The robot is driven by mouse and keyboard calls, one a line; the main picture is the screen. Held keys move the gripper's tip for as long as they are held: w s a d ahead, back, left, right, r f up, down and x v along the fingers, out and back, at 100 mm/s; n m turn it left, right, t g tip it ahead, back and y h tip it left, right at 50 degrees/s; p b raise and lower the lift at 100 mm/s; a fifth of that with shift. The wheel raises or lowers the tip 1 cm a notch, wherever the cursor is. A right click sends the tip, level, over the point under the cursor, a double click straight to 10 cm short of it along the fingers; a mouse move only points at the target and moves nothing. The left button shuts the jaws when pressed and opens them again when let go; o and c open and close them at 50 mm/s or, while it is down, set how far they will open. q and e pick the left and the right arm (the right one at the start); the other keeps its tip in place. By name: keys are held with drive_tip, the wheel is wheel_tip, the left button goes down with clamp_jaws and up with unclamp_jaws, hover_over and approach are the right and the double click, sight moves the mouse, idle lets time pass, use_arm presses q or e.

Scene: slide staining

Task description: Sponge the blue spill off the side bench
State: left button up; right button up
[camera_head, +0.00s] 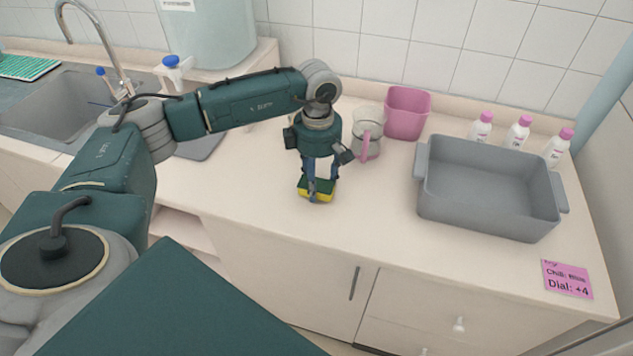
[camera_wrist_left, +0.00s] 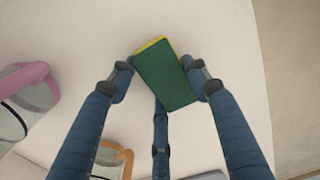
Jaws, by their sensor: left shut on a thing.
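My left gripper (camera_head: 318,180) reaches down over the bench from the left arm. It is shut on a sponge (camera_head: 322,195), yellow below with a dark green top. The sponge is at or just above the bench surface; I cannot tell whether it touches. In the left wrist view the fingers (camera_wrist_left: 158,82) hold the sponge (camera_wrist_left: 162,75) by its sides, its green face toward the camera. No blue spill shows on the side bench (camera_head: 260,205); any part under the sponge or arm is hidden. My right gripper is not in view.
A glass jug with a pink handle (camera_head: 367,140) and a pink bin (camera_head: 407,113) stand behind the gripper. A grey tub (camera_head: 490,190), several white bottles (camera_head: 518,133) and a pink note (camera_head: 567,279) are to the right. A sink (camera_head: 60,118) is at left. The bench front is clear.

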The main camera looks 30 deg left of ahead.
use_arm(q)
wheel_tip(320, 180, up, 2)
drive_tip(key=shift+a+r+p, duration=0.15)
drive_tip(key=shift+r+p, duration=0.05)
drive_tip(key=shift+p, duration=0.2)
drive_tip(key=shift+a+r+p, duration=0.2)
drive_tip(key=shift+r+p, duration=0.25)
drive_tip(key=shift+r, duration=0.3)
drive_tip(key=shift+d+r+p, duration=0.1)
drive_tip(key=shift+r+p, duration=0.7)
drive_tip(key=shift+r, duration=0.7)
